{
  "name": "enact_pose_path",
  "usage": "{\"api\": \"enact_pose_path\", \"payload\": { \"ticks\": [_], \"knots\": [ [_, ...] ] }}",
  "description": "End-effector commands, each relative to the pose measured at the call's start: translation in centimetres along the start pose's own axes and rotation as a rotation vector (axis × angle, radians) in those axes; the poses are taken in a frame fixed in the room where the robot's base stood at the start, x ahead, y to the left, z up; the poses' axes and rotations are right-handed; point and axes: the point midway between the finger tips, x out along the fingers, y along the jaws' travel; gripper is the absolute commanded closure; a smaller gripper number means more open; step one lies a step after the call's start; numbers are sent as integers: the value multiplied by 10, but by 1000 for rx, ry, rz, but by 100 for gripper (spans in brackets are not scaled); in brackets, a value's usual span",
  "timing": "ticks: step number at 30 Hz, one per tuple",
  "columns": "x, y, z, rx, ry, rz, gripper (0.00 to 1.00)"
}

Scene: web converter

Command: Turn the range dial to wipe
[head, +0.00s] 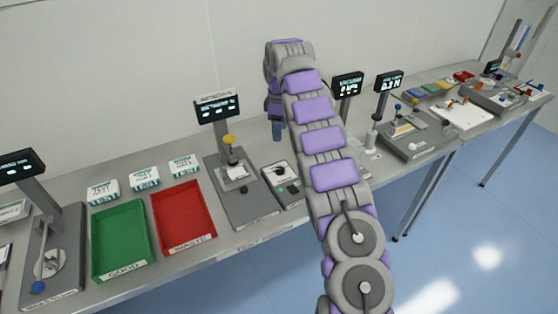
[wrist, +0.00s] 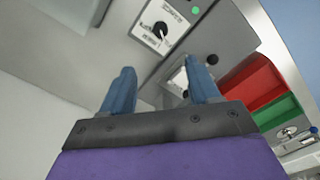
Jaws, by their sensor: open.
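The range dial (wrist: 160,30) is a small black knob on a white labelled plate, at the top middle of the wrist view. Its label words are too small to read surely. In the head view the dial (head: 280,171) is on a low grey box on the bench, just left of my arm. My gripper (wrist: 162,80) has two blue fingers, spread apart with nothing between them. In the head view my gripper (head: 277,130) hangs above and behind the dial box, apart from it. The dial is beyond the fingertips in the wrist view.
A green button (head: 282,190) is beside the dial. A test stand with a yellow knob (head: 229,140) and a screen (head: 217,107) stands left of the box. Red (head: 183,217) and green (head: 122,238) trays lie further left. More screens stand right of my arm. The wall is close behind.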

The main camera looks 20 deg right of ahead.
Motion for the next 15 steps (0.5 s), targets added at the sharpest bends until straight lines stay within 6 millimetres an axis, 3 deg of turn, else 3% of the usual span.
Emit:
{"api": "enact_pose_path", "payload": {
  "ticks": [8, 15],
  "knots": [
    [16, 0, -3, -8, 2, 3, 39],
    [56, 2, 0, -7, 2, -1, 39]
  ]
}}
